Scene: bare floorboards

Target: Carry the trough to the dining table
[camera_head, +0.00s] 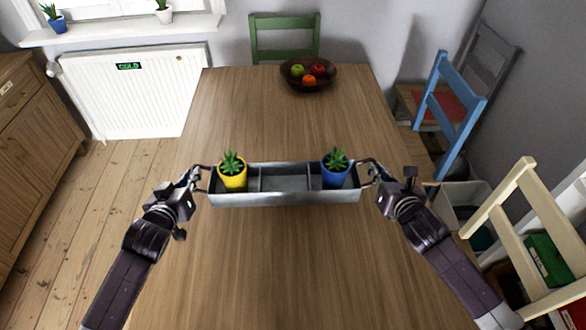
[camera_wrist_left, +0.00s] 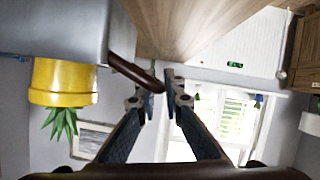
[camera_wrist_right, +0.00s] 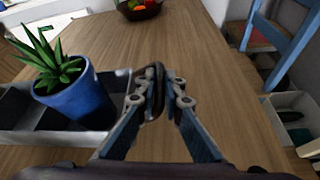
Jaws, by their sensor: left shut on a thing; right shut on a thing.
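The grey metal trough (camera_head: 285,199) is over the dining table (camera_head: 280,270), roughly level, in the head view. Whether it touches the tabletop I cannot tell. A yellow pot with a plant (camera_head: 232,175) sits in its left compartment and a blue pot with a plant (camera_head: 335,172) in its right one. The middle compartment looks empty. My left gripper (camera_head: 198,178) is shut on the trough's left handle (camera_wrist_left: 135,73). My right gripper (camera_head: 374,174) is shut on the right handle (camera_wrist_right: 153,90). The yellow pot (camera_wrist_left: 62,82) appears upside down in the left wrist view.
A dark bowl of fruit (camera_head: 308,78) stands at the table's far end, before a green chair (camera_head: 285,38). A blue chair (camera_head: 448,110) and a cream chair (camera_head: 520,235) stand at the right. The tabletop between bowl and trough is clear.

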